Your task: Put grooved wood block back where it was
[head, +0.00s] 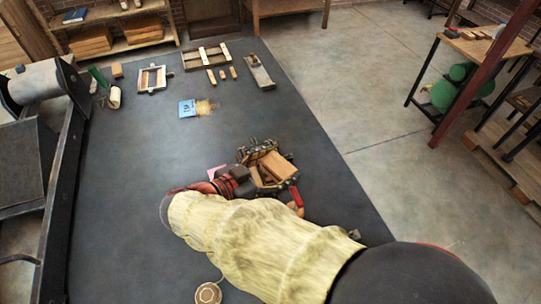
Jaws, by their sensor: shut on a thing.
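My gripper (268,171) reaches over the dark table top (330,232) near the middle of the head view, with my pale-sleeved arm coming in from the lower right. A brown wood block (279,162) lies between its dark fingers, and the gripper is shut on it. The fingers and wrist hide part of the block, so its groove is not clear to me. I cannot tell whether the block touches the table.
A blue card (187,108), a wooden frame (152,79), a slotted rack (206,56) and a long tray (259,71) lie farther back. A large press (40,82) stands left. A round wooden piece (208,293) is near the front. The table's left middle is clear.

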